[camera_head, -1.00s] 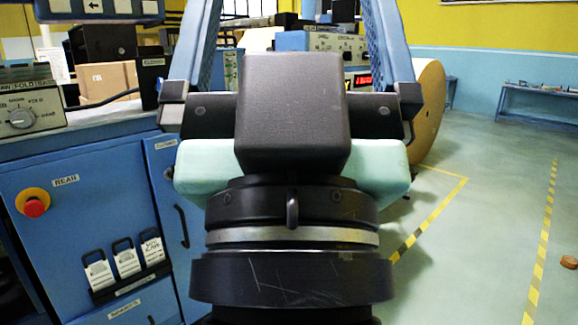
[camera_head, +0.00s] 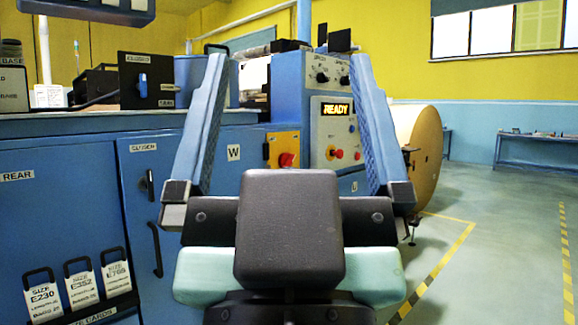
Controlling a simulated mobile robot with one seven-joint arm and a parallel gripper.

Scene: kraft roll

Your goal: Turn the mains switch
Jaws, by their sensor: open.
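A yellow-orange plate with a red rotary knob (camera_head: 286,160) is on the blue machine front; it looks like the mains switch, but I cannot read a label on it. My gripper (camera_head: 287,58) is open and empty, its two blue fingers spread wide and pointing up and away. In the picture the knob lies between the fingers, just above the black gripper body. The fingers appear apart from it. The knob's exact distance and its pointer position cannot be told.
Right of the plate, a control panel (camera_head: 331,135) shows a lit READY display, buttons and knobs. Handled size cards (camera_head: 82,288) stand in a rack at lower left. A large brown roll (camera_head: 420,150) stands at right. The floor (camera_head: 490,260) beyond it is open.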

